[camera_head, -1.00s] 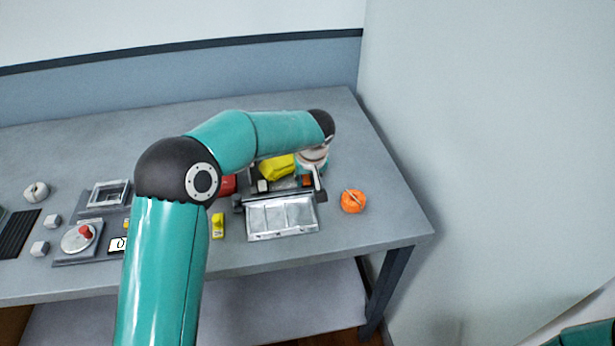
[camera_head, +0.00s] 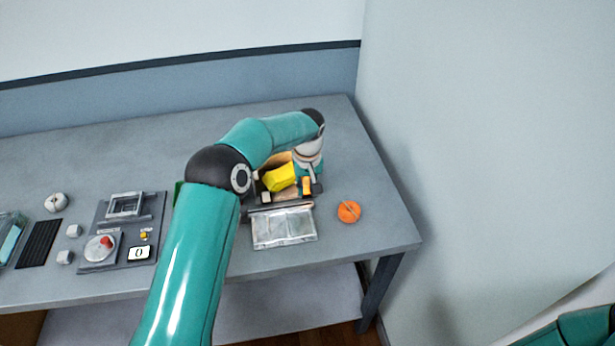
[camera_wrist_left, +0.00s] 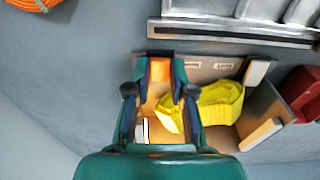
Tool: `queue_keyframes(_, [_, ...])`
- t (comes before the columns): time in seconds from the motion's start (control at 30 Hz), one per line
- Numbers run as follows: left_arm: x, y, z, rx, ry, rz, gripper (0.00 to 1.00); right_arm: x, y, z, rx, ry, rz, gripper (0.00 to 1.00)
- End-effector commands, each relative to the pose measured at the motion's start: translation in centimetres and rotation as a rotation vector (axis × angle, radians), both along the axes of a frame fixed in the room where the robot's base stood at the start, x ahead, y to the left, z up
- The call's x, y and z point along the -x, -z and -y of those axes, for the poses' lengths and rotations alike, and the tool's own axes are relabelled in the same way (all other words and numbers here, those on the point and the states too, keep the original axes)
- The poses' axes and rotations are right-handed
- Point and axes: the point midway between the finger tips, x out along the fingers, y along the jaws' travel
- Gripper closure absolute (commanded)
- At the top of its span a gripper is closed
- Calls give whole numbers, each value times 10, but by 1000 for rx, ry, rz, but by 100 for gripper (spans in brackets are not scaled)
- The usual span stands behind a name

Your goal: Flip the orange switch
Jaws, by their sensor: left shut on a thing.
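The orange switch (camera_head: 306,186) is a small orange rocker at the front right of an open box near the table's right end. It also shows in the left wrist view (camera_wrist_left: 160,69), in a dark mount on the box's edge. My left gripper (camera_wrist_left: 160,92) reaches down over the box, with one finger on each side of the orange piece. It is shut on the switch. In the head view the left gripper (camera_head: 311,178) shows only in part beside the switch. My right gripper is out of view.
A crumpled yellow thing (camera_head: 281,177) lies in the box. A grey panelled tray (camera_head: 284,228) sits in front, with an orange coil (camera_head: 348,211) to its right. A panel with a red-knobbed dial (camera_head: 101,248) is at left. A wall stands close on the right.

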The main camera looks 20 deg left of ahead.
Motion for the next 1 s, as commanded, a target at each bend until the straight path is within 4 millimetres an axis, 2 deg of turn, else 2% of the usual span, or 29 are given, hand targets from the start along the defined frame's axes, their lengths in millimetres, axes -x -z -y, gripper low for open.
queue_keyframes(0.03, [-3, -5, -1, 7, -1, 1, 100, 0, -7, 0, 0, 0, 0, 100])
queue_keyframes(0.37, [-3, -2, -1, 13, 0, -5, 100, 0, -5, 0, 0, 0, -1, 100])
queue_keyframes(0.4, [-3, -2, -1, 13, 0, -5, 76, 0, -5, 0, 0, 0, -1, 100])
queue_keyframes(0.53, [-3, -2, -1, 13, 0, -5, 54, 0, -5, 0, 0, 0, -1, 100])
queue_keyframes(0.57, [-3, -2, -1, 13, 0, -6, 52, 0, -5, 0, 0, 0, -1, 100])
queue_keyframes(0.87, [-2, -2, -1, 13, -1, -10, 52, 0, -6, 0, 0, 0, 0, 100])
queue_keyframes(1.0, [-2, -11, -1, 13, -1, -8, 52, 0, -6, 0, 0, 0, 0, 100])
